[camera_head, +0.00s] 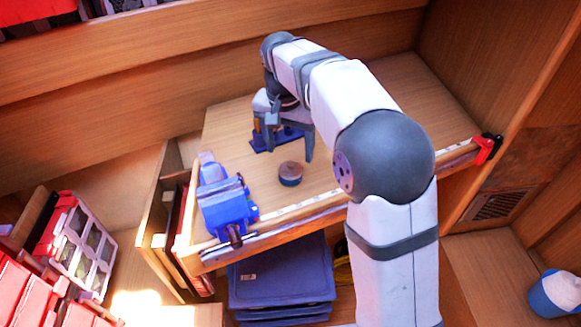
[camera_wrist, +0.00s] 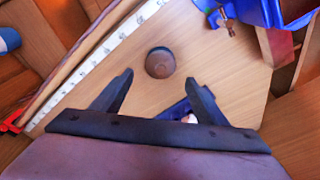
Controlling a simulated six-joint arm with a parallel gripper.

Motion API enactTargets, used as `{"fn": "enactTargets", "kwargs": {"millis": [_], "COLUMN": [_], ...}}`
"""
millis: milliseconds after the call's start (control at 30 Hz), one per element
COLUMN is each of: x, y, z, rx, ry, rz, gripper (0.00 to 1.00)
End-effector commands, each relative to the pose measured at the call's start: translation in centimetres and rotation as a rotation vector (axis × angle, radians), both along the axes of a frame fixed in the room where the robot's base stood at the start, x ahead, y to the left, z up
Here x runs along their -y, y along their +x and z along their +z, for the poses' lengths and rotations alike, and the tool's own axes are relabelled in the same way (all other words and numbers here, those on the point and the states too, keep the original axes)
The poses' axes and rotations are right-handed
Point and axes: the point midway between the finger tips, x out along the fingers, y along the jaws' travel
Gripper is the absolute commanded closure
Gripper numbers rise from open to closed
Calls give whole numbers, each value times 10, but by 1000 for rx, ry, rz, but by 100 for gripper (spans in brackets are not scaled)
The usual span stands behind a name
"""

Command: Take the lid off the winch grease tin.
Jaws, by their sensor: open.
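The winch grease tin (camera_head: 291,180) stands upright on the wooden bench top, a short round tin with a blue side and a brownish lid (camera_head: 291,167) on top. In the wrist view the lid (camera_wrist: 160,61) shows from above as a dark brown disc, just beyond and between my fingertips. My gripper (camera_head: 290,150) is open and empty, pointing down above the bench, behind the tin in the head view. Its two fingers also show spread apart in the wrist view (camera_wrist: 160,78), not touching the tin.
A blue vise (camera_head: 227,205) sits at the bench's left front corner. A low blue piece (camera_head: 262,143) lies behind my gripper. A white measuring strip (camera_head: 310,202) runs along the front edge to a red clamp (camera_head: 484,150). Bench right of the tin is clear.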

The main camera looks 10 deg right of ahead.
Motion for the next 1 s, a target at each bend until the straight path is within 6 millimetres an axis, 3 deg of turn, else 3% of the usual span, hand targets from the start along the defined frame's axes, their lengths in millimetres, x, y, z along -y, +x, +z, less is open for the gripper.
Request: {"fn": "enactTargets", "kwargs": {"millis": [233, 600, 867, 1000], "x": [1, 2, 2, 2], "y": [0, 4, 5, 5], "z": [-9, -49, -53, -52], "rx": [-4, -3, 0, 0], "ry": [-1, -1, 0, 0], "rz": [-1, -1, -2, -2], "gripper": [33, 33, 33, 62]}}
